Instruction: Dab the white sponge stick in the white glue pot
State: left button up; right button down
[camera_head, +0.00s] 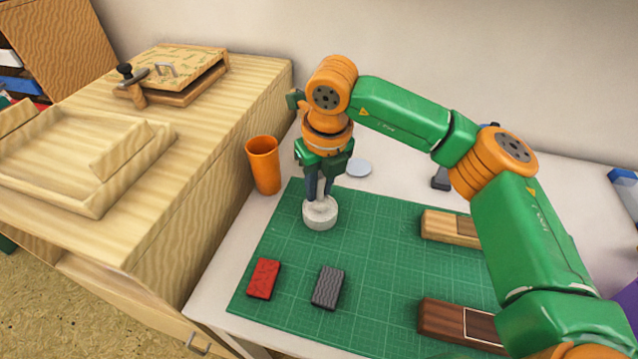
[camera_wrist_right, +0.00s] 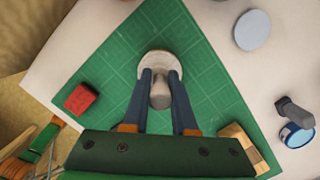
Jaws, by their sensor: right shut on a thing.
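The white glue pot (camera_head: 321,220) is a short round pot standing on the green cutting mat (camera_head: 380,235), near its back left part. It also shows in the wrist view (camera_wrist_right: 148,62). My right gripper (camera_head: 318,191) points straight down over the pot, with its dark fingers shut on the white sponge stick (camera_wrist_right: 160,95), a pale cylinder seen between them. The stick is upright, and its lower end is at the pot's top. The fingers and the steep view hide how deep it reaches and whether it touches the glue. My left gripper is not in view.
An orange cup (camera_head: 263,165) stands left of the mat. A red block (camera_head: 263,278) and a grey block (camera_head: 328,287) lie at the mat's front. Wooden pieces (camera_head: 445,227) lie on the right. A pale disc (camera_head: 359,168) lies behind the mat. The mat's middle is clear.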

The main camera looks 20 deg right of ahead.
aim_at(320, 174)
jog(key=shift+s+f+b, duration=0.1)
jog(key=shift+f+b, duration=0.45)
dwell(1.6)
jog(key=shift+r, duration=0.1)
notch_tip(320, 174, up, 7)
jog(key=p, duration=0.5)
jog(key=shift+p, duration=0.4)
